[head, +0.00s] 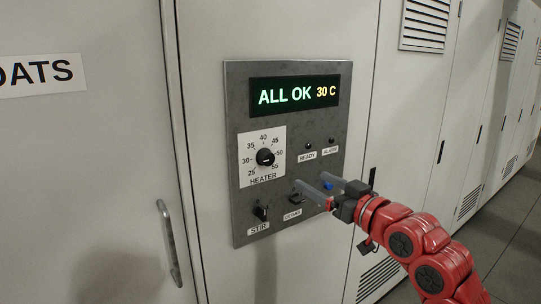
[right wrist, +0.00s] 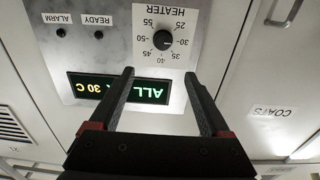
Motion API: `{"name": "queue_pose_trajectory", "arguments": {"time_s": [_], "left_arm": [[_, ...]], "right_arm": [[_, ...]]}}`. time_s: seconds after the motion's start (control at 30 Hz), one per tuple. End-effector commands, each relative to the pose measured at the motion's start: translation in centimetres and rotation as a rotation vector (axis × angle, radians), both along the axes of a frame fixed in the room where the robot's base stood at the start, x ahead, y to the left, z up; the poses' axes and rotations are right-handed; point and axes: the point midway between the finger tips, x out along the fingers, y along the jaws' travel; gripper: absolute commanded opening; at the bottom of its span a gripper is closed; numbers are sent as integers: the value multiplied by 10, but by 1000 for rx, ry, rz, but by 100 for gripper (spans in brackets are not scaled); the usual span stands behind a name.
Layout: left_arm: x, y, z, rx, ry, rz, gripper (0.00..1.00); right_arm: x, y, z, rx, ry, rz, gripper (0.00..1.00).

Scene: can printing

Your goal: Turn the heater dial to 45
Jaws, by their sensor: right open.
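The heater dial (head: 265,157) is a round black knob on a white scale plate marked 25 to 55, on the grey control panel. In the right wrist view the dial (right wrist: 162,40) appears upside down, beyond the fingertips. Its pointer is too small to read surely. The display (head: 294,95) reads "ALL OK 30 C". My right gripper (head: 310,179) is open and empty, to the right of and below the dial in the head view, apart from it. In the right wrist view the fingers (right wrist: 160,73) straddle part of the display. My left gripper is not in view.
Below the dial are a STIR knob (head: 261,212), another dark control (head: 296,197) and a blue button (head: 328,185), close to my right fingers. READY (head: 309,146) and ALARM (head: 332,140) lamps sit right of the dial. A cabinet door handle (head: 168,242) stands out at left.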

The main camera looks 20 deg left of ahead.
Motion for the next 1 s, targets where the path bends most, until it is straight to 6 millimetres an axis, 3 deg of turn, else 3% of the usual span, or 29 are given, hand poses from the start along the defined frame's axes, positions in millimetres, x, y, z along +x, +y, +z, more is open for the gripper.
{"name": "queue_pose_trajectory", "arguments": {"time_s": [0.17,0.67,1.0], "left_arm": [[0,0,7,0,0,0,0],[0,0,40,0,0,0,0],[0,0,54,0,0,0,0]], "right_arm": [[3,15,2,-23,8,17,81],[66,96,4,-20,9,16,81],[97,130,2,-16,7,11,81]]}}
